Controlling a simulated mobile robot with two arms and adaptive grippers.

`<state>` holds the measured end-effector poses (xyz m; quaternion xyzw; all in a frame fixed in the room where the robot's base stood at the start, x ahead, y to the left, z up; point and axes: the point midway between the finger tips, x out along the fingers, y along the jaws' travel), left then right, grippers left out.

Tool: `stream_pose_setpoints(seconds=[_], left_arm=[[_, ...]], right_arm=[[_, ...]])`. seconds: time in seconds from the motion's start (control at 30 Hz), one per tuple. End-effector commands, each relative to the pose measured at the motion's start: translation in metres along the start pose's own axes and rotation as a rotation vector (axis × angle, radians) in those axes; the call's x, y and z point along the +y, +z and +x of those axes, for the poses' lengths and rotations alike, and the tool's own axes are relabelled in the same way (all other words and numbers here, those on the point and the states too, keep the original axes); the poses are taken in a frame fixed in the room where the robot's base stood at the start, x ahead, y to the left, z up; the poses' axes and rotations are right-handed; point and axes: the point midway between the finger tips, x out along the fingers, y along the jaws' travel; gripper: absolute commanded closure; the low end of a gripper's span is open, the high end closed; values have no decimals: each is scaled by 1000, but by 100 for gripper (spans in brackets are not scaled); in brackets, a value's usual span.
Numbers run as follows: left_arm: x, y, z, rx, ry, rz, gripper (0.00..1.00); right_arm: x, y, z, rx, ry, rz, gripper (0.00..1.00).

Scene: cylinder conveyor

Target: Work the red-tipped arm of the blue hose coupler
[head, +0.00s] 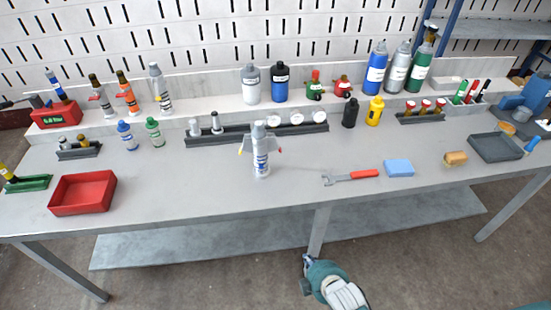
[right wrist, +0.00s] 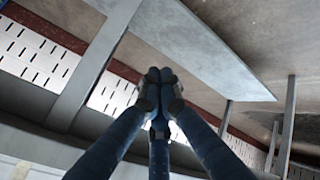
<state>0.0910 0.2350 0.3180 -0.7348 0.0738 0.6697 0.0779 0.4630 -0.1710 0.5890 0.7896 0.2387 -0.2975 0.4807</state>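The hose coupler (head: 261,160) stands upright near the middle of the grey table, a slim silver-white body with blue bands. A short arm with a red tip (head: 279,150) sticks out at its right side. Another arm with a yellow tip (head: 242,151) sticks out at its left side. My right gripper (head: 308,264) is low in front of the table's front edge, well apart from the coupler. In the right wrist view its dark fingertips (right wrist: 160,76) meet, with nothing seen between them. My left gripper is not in view.
A wrench with a red handle (head: 350,177) and a blue block (head: 398,168) lie right of the coupler. A dark rack (head: 225,139) stands behind it. A red tray (head: 83,192) is at left. The table in front of the coupler is clear. A lower shelf (head: 180,245) runs underneath.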

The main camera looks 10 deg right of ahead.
Motion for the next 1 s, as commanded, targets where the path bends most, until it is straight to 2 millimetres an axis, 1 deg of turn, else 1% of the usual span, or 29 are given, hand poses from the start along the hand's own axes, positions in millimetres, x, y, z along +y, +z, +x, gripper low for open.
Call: stream_pose_setpoints(seconds=[0.03,0.07,0.1,0.2,0.27,0.3,0.4,0.5,0.6,0.7,0.8,1.0], left_arm=[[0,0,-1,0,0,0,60],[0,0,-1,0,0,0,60],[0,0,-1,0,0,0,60],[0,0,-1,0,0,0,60],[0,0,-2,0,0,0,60],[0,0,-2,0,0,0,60],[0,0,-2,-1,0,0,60],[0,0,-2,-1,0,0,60],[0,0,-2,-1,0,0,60],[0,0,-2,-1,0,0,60],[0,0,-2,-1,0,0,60],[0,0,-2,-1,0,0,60]], right_arm=[[32,-21,-12,30,53,-66,100],[48,-31,-19,43,80,-105,100],[69,-44,-29,58,116,-156,100],[111,-72,-55,86,197,-263,100],[133,-86,-70,97,242,-322,100],[150,-98,-81,107,285,-378,100],[174,-119,-89,125,380,-532,100],[192,-137,-92,135,470,-679,100],[205,-153,-95,138,553,-805,100],[214,-164,-98,135,613,-897,100],[218,-170,-100,132,646,-944,100],[219,-172,-101,131,655,-958,100]])
